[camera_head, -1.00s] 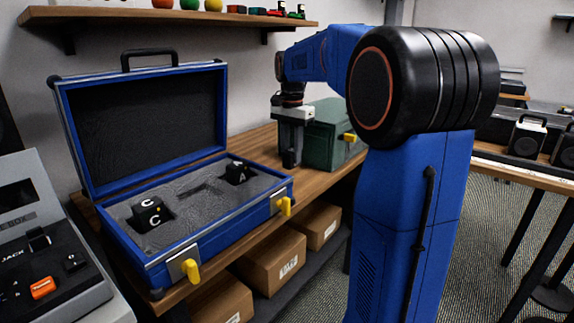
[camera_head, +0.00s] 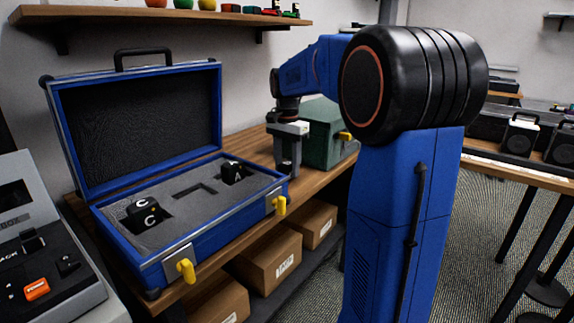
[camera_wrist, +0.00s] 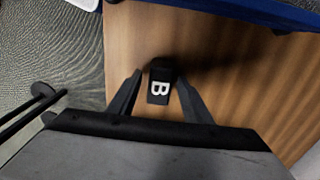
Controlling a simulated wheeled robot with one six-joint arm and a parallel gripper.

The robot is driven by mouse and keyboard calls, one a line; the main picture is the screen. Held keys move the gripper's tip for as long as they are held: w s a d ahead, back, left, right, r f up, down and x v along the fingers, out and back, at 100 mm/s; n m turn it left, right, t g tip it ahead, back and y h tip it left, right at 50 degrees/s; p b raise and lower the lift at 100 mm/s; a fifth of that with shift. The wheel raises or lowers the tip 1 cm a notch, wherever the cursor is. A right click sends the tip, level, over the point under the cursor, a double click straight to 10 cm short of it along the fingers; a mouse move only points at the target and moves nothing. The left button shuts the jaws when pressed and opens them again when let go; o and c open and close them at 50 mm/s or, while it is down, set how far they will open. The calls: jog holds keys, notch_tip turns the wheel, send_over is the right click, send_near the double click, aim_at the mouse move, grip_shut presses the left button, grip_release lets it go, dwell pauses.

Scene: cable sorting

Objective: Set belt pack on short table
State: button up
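A small black belt pack (camera_wrist: 159,86) with a white letter B shows in the wrist view between the two fingers of my gripper (camera_wrist: 160,78). The fingertips are close to its sides, but I cannot tell whether they press on it. Brown wood lies below it. I cannot tell whether the pack rests on this wood or hangs just above it. In the head view my gripper (camera_head: 289,158) points down over the wooden table (camera_head: 262,146), between the open blue case and a green box. The pack cannot be made out there.
The open blue case (camera_head: 205,234) holds two black packs, marked C (camera_head: 147,211) and A (camera_head: 233,173), in grey foam with an empty slot between them. The green box (camera_head: 328,138) stands behind my gripper. Cardboard boxes (camera_head: 268,258) sit below. Another table (camera_head: 515,169) is at right.

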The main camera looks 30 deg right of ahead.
aim_at(287, 163)
notch_tip(287, 163, up, 12)
jog(key=shift+r, duration=0.15)
dwell(0.7)
dwell(0.4)
